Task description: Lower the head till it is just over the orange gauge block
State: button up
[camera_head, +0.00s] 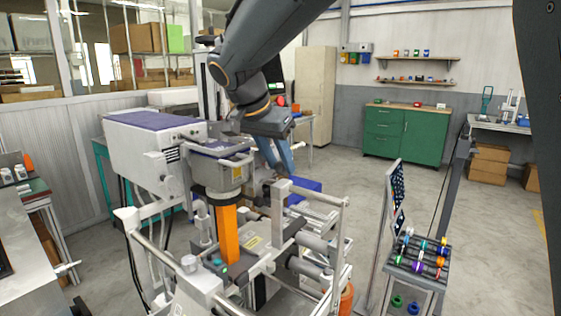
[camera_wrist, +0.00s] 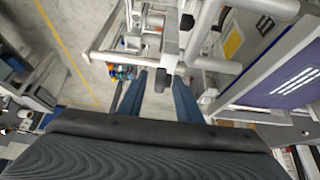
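The orange gauge block (camera_head: 228,236) stands upright on the machine bed. The machine's grey head (camera_head: 218,168), with a black ring (camera_head: 222,197) under it, is directly above the block. From this angle I cannot tell whether a gap lies between ring and block. My gripper (camera_head: 277,158) points down to the right of the head, apart from the block. In the wrist view my gripper (camera_wrist: 160,88) has its two blue fingers spread. A dark knob end (camera_wrist: 160,80) shows between them, but I cannot tell its depth. The gauge block is not recognisable in the wrist view.
Grey rails and cylinders (camera_head: 318,243) surround the machine bed. A white machine housing with a purple top (camera_head: 153,122) stands left of the head. A rack of coloured reels (camera_head: 420,256) stands at right. Open floor lies toward the green cabinet (camera_head: 405,131).

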jog(key=b+v, duration=0.1)
jog(key=v, duration=0.6)
jog(key=shift+s+r, duration=0.15)
jog(key=shift+r, duration=0.1)
jog(key=shift+a, duration=0.1)
